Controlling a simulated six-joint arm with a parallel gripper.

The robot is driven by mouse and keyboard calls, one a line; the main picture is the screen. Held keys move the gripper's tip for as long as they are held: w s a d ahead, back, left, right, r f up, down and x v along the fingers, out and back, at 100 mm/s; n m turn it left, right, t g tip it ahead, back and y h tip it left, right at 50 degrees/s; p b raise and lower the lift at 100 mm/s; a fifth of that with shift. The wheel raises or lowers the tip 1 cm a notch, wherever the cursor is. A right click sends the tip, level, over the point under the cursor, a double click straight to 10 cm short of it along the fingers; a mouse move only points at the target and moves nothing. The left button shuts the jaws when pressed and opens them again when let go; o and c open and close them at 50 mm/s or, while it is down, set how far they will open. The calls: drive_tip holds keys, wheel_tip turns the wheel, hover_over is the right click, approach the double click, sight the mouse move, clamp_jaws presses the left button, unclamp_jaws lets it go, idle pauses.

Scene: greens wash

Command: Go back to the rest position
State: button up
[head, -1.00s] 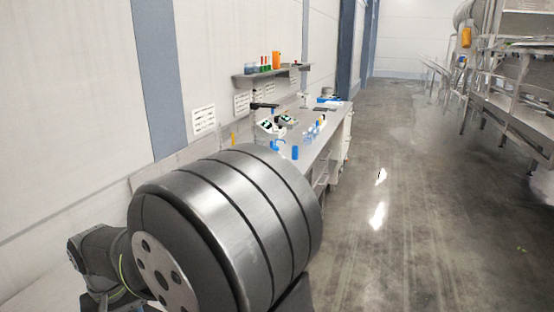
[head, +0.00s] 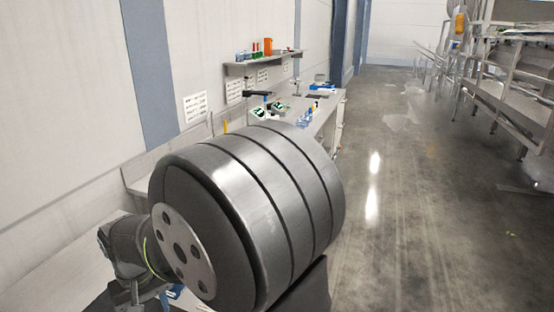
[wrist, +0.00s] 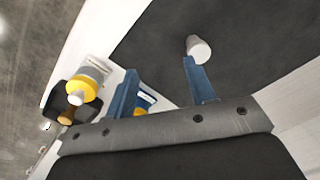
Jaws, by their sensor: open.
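My gripper (wrist: 162,82) shows in the wrist view with its two blue fingers spread wide and nothing held between them. A white cylindrical object (wrist: 199,49) shows just beyond the tip of the right finger; I cannot tell whether they touch. A bottle with a yellow band (wrist: 84,84) is to the left of the fingers. A small blue and yellow item (wrist: 145,100) is partly hidden behind the left finger. In the head view my large grey arm joint fills the lower middle, and I cannot make out the gripper there.
A workbench (head: 322,112) with small items runs along the wall. A shelf (head: 262,62) above it holds several coloured containers. Metal racks (head: 515,75) stand at the right. The concrete floor (head: 400,190) between is open.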

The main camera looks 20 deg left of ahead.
drive_tip(key=w+d+r+m, duration=0.1)
drive_tip(key=w+d, duration=0.1)
drive_tip(key=w, duration=0.2)
drive_tip(key=w+d+m, duration=0.1)
drive_tip(key=w+d, duration=0.2)
drive_tip(key=w, duration=0.2)
drive_tip(key=w+d+r+m, duration=0.1)
drive_tip(key=w+d, duration=0.1)
drive_tip(key=w, duration=0.3)
drive_tip(key=shift+w+d+r, duration=0.2)
drive_tip(key=shift+r, duration=0.15)
drive_tip(key=w+d+f+m, duration=0.3)
drive_tip(key=w+d+m, duration=0.2)
drive_tip(key=w+d, duration=0.7)
drive_tip(key=w+d+f+m, duration=0.3)
drive_tip(key=w+d+m, duration=0.2)
drive_tip(key=w+d, duration=0.7)
drive_tip(key=shift+w+d, duration=0.35)
drive_tip(key=shift+d, duration=1.25)
drive_tip(key=shift+f, duration=0.1)
